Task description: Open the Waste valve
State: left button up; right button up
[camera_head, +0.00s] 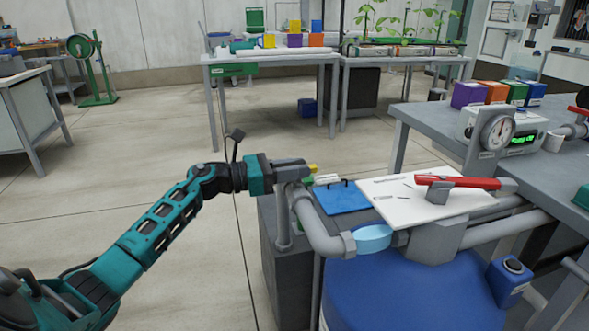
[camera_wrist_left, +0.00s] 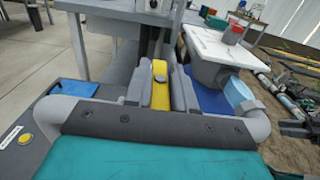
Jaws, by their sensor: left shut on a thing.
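A yellow lever (camera_wrist_left: 160,88) sits between the two fingers of my left gripper (camera_wrist_left: 160,80) in the left wrist view. In the head view only its yellow tip (camera_head: 312,168) shows past my left gripper (camera_head: 295,171), which is shut on it. The lever is at the top of a grey pipe (camera_head: 318,233) that bends down and to the right. The gripper hides most of the valve, and I cannot read a Waste label on it. My right gripper is not in view.
A red-handled valve (camera_head: 458,183) stands to the right at a white panel (camera_head: 400,205). A blue tray (camera_head: 342,198) lies behind the pipe. A blue drum (camera_head: 410,290) stands below. A blue box with a black knob (camera_head: 510,272) is at the right. The floor to the left is clear.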

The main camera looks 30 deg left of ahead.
pick_arm(q)
jog(key=shift+f, duration=0.1)
grip_shut()
